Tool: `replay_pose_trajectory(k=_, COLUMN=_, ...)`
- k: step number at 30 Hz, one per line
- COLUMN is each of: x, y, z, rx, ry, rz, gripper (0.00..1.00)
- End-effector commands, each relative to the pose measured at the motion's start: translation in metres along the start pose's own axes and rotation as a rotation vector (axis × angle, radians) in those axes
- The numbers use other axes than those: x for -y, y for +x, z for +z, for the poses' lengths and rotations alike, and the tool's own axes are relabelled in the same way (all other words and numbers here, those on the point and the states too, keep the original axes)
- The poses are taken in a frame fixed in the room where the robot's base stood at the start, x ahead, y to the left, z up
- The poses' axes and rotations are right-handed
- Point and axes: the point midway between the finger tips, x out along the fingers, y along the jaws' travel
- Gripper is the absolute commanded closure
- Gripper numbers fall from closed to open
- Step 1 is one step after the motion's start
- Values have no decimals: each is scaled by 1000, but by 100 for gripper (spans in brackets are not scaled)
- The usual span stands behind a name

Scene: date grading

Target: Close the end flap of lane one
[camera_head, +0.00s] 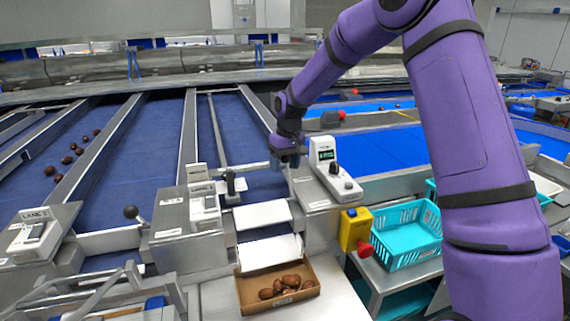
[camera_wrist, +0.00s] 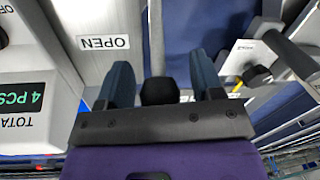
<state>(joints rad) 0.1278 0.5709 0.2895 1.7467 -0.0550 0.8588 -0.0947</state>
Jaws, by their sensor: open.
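My gripper (camera_head: 288,158) hangs over the end of lane one (camera_head: 240,135), left of the white display unit (camera_head: 332,170). In the wrist view its two open fingers (camera_wrist: 163,88) stand either side of a black round knob (camera_wrist: 158,91). Contact with the knob cannot be told, and the knob is hidden in the head view. An OPEN label (camera_wrist: 103,42) is on the metal plate left of the fingers. The lane one box (camera_head: 204,205) stands to the left, with a dark upright handle (camera_head: 231,184) beside it. A white sloping panel (camera_head: 262,215) lies below the lane end.
A brown carton (camera_head: 245,297) with several dates stands below the panel. A turquoise basket (camera_head: 405,235) and a yellow box with a red button (camera_head: 354,230) are to the right. The lane two box (camera_head: 33,232) and a ball-ended lever (camera_head: 131,212) are at left.

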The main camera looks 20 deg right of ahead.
Motion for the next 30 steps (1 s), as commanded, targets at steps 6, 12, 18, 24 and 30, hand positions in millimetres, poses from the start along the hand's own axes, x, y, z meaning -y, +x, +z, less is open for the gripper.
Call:
replay_pose_trajectory(k=6, x=0, y=0, z=0, rx=0, ry=0, rz=0, gripper=60)
replay_pose_trajectory(k=12, x=0, y=0, z=0, rx=0, ry=0, rz=0, gripper=100)
replay_pose_trajectory(k=18, x=0, y=-2, z=1, rx=-12, ry=-1, rz=3, gripper=100)
replay_pose_trajectory(k=24, x=3, y=-6, z=7, rx=-77, ry=-10, rz=20, gripper=100)
replay_pose_trajectory(k=30, x=7, y=-14, z=21, rx=-210, ry=-26, rz=55, gripper=100)
